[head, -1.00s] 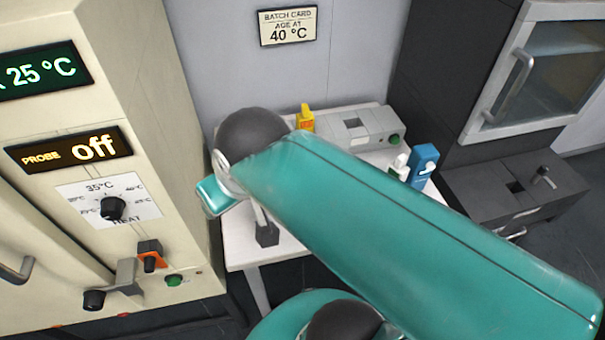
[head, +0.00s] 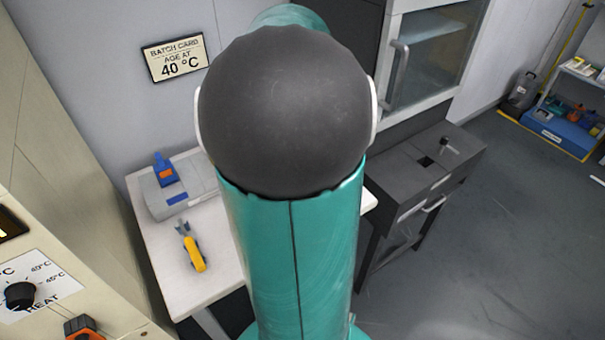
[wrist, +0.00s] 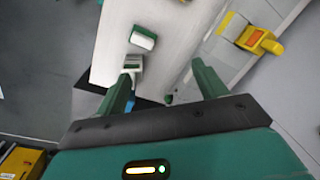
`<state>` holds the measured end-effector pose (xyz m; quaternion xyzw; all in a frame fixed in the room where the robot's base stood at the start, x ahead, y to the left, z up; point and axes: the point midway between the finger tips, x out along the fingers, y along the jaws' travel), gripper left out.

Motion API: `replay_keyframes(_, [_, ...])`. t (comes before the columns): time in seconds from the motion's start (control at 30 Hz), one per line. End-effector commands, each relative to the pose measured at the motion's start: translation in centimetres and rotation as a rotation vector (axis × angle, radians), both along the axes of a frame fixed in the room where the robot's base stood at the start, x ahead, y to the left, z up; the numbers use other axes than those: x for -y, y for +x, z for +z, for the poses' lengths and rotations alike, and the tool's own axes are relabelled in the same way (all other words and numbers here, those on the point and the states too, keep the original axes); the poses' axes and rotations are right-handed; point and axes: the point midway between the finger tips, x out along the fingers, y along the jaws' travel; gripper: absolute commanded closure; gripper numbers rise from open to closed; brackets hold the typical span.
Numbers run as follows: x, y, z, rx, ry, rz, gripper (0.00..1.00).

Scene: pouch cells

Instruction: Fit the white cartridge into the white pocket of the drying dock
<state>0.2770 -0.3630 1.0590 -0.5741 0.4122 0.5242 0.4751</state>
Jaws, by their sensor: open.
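My gripper (wrist: 162,70) is open in the wrist view, its two green fingers apart above a white table, with nothing between them. A white piece that looks like the white cartridge (wrist: 132,63) is by the left fingertip, partly hidden by that finger.
My arm covers the middle of the head view. A blue and orange piece (head: 165,172) sits on the dock. A yellow-handled tool (head: 192,250) lies on the table (head: 215,285).

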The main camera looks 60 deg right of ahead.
Motion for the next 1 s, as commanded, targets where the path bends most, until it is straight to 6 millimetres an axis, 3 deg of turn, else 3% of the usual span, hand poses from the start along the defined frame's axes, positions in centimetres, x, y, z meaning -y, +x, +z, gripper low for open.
replay_keyframes(0.03, [2.3,-1.5,-0.5,-0.034,0.001,-0.078,0.29])
replay_keyframes(0.1, [4.7,-3.4,-0.9,-0.067,-0.001,-0.169,0.29])
replay_keyframes(0.27, [7.5,-5.9,-1.2,-0.110,-0.007,-0.280,0.29])
replay_keyframes(0.43, [7.8,-6.2,-2.6,-0.118,-0.006,-0.295,0.29])
replay_keyframes(0.8, [7.7,-6.2,-9.1,-0.118,-0.007,-0.292,0.29])
replay_keyframes(1.0, [7.6,-5.9,-10.5,-0.116,-0.008,-0.290,0.29])
